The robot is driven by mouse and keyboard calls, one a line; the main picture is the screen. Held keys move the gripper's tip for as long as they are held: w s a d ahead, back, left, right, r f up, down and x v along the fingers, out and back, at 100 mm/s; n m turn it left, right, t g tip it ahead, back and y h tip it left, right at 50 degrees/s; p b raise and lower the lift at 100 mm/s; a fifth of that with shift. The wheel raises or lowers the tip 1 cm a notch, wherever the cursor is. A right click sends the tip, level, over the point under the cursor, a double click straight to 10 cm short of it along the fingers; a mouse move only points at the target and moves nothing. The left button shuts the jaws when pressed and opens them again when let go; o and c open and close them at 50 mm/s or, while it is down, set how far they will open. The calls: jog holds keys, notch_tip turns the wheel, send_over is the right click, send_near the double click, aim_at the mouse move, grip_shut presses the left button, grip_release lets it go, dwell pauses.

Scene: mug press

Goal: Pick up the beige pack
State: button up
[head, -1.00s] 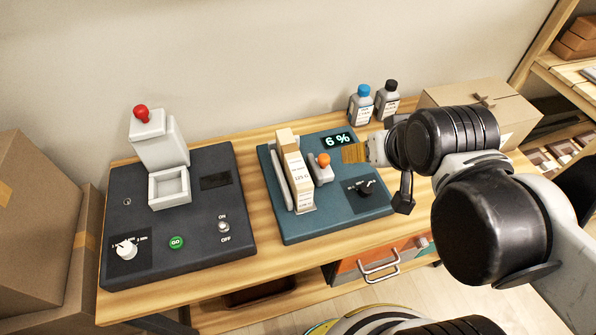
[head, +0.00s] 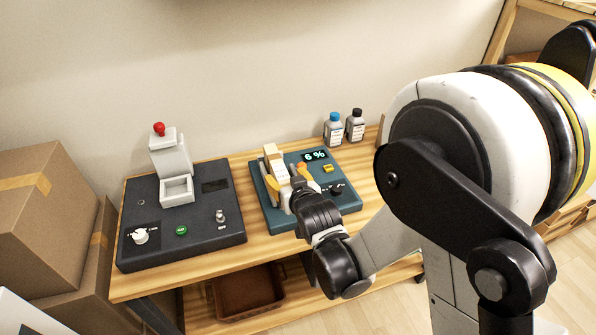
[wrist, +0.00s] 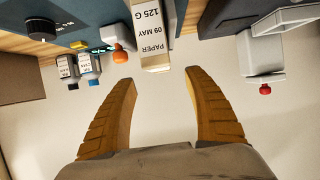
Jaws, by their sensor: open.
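The beige pack (head: 271,153) stands upright on the teal machine (head: 345,202), beside a pale upright plate. Its lower part is hidden behind my gripper in the head view. In the wrist view the pack (wrist: 155,40) shows a printed label reading PAPER, 09 MAY, 125 G. My gripper (wrist: 159,78) is open and empty, its two yellow-brown fingers apart. The pack lies just beyond the fingertips, in line with the gap between them. In the head view my gripper (head: 286,183) is in front of the pack.
An orange knob (wrist: 121,54) stands close beside the pack, with a display reading 6 % (head: 315,156) behind. A dark machine (head: 205,240) with a white press (head: 170,160) is at left. Two bottles (head: 333,130) (head: 355,126) stand at the back. Boxes are stacked at far left.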

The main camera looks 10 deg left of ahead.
aim_at(280, 173)
jog(key=shift+w+a+f, duration=0.1)
jog(key=shift+a+f, duration=0.05)
jog(key=shift+f, duration=0.1)
jog(key=b+x, duration=0.1)
jog(key=x, duration=0.5)
jog(key=shift+b, duration=0.3)
jog(key=b+x, duration=0.1)
jog(key=x, duration=0.1)
jog(key=b+x, duration=0.1)
jog(key=x, duration=0.1)
jog(key=shift+w+f, duration=0.3)
jog(key=shift+f, duration=0.15)
jog(key=shift+r, duration=0.1)
grip_shut()
